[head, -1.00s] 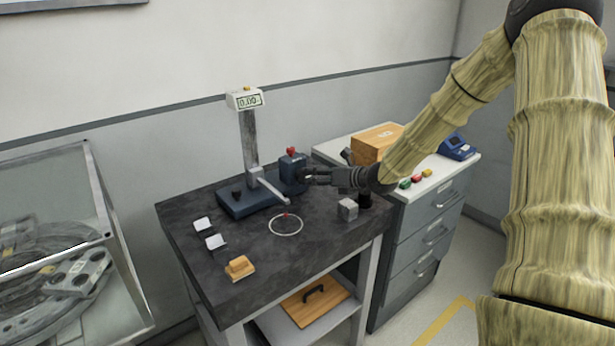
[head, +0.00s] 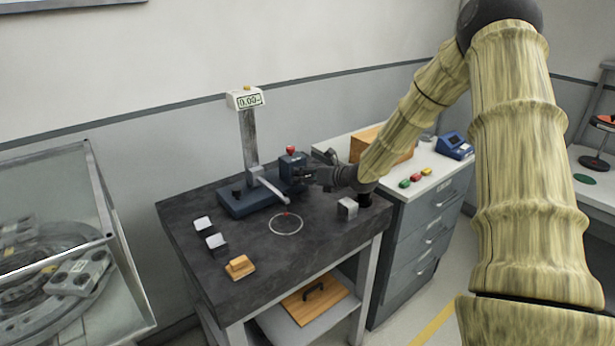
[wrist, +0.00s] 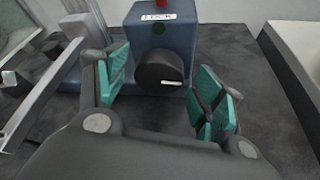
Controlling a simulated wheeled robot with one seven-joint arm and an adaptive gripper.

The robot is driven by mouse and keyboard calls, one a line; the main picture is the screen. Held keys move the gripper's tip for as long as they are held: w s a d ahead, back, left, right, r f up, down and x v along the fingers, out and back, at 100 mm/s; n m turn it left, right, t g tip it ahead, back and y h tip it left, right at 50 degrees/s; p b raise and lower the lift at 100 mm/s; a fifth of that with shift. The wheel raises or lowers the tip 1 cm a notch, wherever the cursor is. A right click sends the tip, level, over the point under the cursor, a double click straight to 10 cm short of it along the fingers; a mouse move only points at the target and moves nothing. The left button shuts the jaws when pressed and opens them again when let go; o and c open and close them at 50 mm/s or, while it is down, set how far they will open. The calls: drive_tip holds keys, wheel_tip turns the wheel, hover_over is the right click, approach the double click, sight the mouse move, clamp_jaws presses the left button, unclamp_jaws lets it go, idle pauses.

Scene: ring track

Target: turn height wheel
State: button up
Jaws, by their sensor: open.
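The height gauge stands on the dark table, with a blue base (head: 243,203), a grey column (head: 249,138) and a display (head: 245,98) on top. A blue block with a red knob on top (head: 291,150) sits at its right; it carries a LOCK label (wrist: 158,16). The black height wheel (wrist: 159,75), with a pale mark low on its face, sticks out of this block. My gripper (wrist: 158,92) is open, its green-padded fingers on either side of the wheel with gaps showing. In the head view my gripper (head: 299,174) hides the wheel.
Small metal blocks (head: 217,243) and a wooden block (head: 240,266) lie at the front left. A metal cube (head: 347,208) is close under my arm. A drawer cabinet (head: 430,215) stands at the right.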

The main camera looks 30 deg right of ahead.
drive_tip(key=c, duration=1)
drive_tip(key=shift+f+n+h+b, duration=0.2)
drive_tip(key=shift+n+h+b, duration=0.1)
drive_tip(key=shift+b, duration=0.95)
drive_tip(key=shift+a+b, duration=0.1)
drive_tip(key=shift+b, duration=0.35)
drive_tip(key=n+h+b, duration=0.1)
drive_tip(key=n+b, duration=0.1)
drive_tip(key=b, duration=0.7)
drive_tip(key=shift+a+f+n+h, duration=0.1)
drive_tip(key=shift+n+h, duration=0.3)
drive_tip(key=n+h+b, duration=0.1)
drive_tip(key=b, duration=0.7)
drive_tip(key=shift+a+n, duration=0.1)
drive_tip(key=shift+n, duration=0.3)
drive_tip(key=shift+h+b, duration=0.4)
drive_tip(key=shift+b, duration=0.8)
drive_tip(key=shift+r+n+t+b, duration=0.3)
drive_tip(key=shift+n+b, duration=0.4)
drive_tip(key=shift+b, duration=1.05)
